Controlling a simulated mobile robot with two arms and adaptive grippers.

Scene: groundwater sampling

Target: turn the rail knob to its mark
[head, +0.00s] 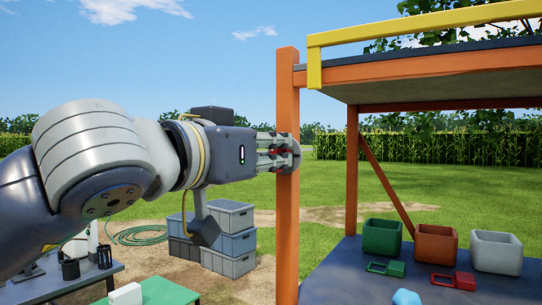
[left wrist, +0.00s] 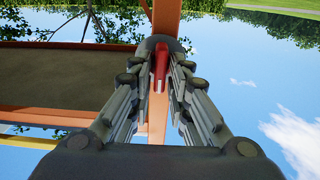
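The rail knob shows as a dark round disc (head: 294,155) on the upright orange post (head: 287,220) in the head view. In the left wrist view its red grip bar (left wrist: 161,65) stands up and down between my fingertips. My left gripper (head: 279,152) reaches in from the left at the post. Its two fingers lie close along both sides of the red bar and look shut on it, and they hide part of the knob. I cannot make out the mark. My right gripper is not in view.
A yellow rail (head: 420,24) and roof edge run right from the post. Below, a dark table (head: 345,270) holds green (head: 382,237), orange (head: 436,244) and white (head: 497,252) bins. Grey crates (head: 230,245) stand behind my left arm. Open grass lies beyond.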

